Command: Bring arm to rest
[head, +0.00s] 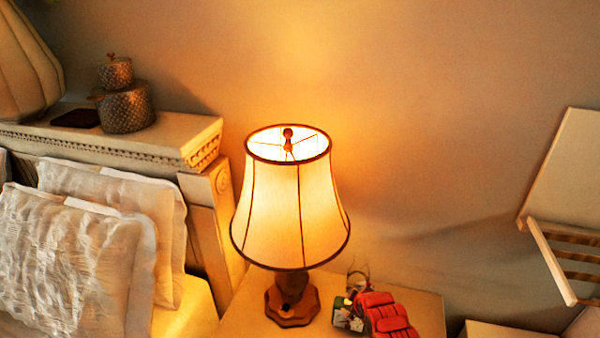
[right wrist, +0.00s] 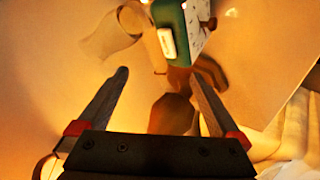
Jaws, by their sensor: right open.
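My right gripper (right wrist: 158,78) shows only in the right wrist view. Its two fingers are spread apart, and I see nothing held between them. Beyond the fingertips is a brown wooden piece (right wrist: 172,112), which looks like part of the lamp base. A green and white box (right wrist: 185,28) is past the fingers at the top of that view. Neither gripper nor arm shows in the head view, and my left gripper is in no view.
In the head view a lit lamp (head: 292,215) stands on a bedside table (head: 425,305). Beside it lie a red item (head: 385,315) and a small box (head: 347,315). Pillows (head: 75,260) are at left, below a ledge (head: 165,145) with patterned pots (head: 125,105). A wooden piece of furniture (head: 565,170) is at right.

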